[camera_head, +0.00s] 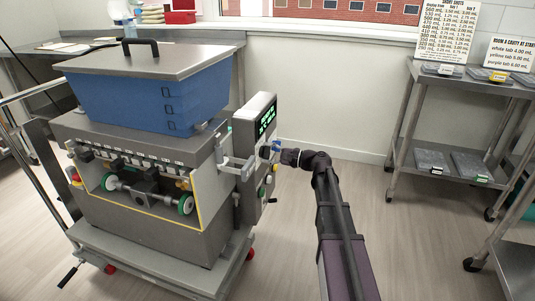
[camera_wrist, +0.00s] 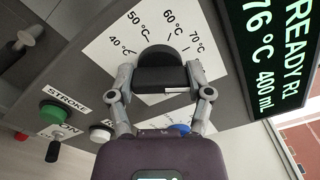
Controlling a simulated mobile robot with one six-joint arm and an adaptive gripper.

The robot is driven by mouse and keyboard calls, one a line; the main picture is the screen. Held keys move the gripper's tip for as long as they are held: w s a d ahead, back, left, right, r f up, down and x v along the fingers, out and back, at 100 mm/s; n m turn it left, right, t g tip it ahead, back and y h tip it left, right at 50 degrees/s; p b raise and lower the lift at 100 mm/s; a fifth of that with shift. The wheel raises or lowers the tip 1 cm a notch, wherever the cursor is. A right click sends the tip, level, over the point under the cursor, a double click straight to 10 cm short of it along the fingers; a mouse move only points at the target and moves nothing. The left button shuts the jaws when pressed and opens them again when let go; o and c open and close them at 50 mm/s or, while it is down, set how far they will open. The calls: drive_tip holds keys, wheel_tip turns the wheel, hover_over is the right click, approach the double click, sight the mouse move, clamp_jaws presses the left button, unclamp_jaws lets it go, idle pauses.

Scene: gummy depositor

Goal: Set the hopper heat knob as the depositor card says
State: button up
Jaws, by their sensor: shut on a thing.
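The hopper heat knob (camera_wrist: 162,72) is black and sits on a white dial plate (camera_wrist: 113,32) marked 40, 50, 60 and 70 °C in the wrist view. My gripper (camera_wrist: 161,78) has one finger on each side of the knob and is shut on it. I cannot clearly tell which mark the knob points at. The display (camera_wrist: 270,60) beside it reads READY R1, 76 °C and 400 ml. In the head view my gripper (camera_head: 281,154) reaches the side panel of the depositor (camera_head: 150,215), below the blue hopper (camera_head: 150,95); the knob is too small to make out there.
A green button (camera_wrist: 55,112) labelled STROKE and a small lever (camera_wrist: 53,150) are at the left of the wrist view. A printed card (camera_head: 447,32) and a second card (camera_head: 510,52) stand on the steel shelf at right. Floor between the machine and shelf is clear.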

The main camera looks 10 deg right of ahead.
drive_tip(key=m, duration=0.4)
drive_tip(key=shift+w+m, duration=0.1)
drive_tip(key=shift+m, duration=0.2)
drive_tip(key=m, duration=0.5)
idle(0.3)
drive_tip(key=o, duration=1.1)
drive_tip(key=shift+o, duration=0.2)
drive_tip(key=shift+d, duration=0.1)
drive_tip(key=v, duration=1.2)
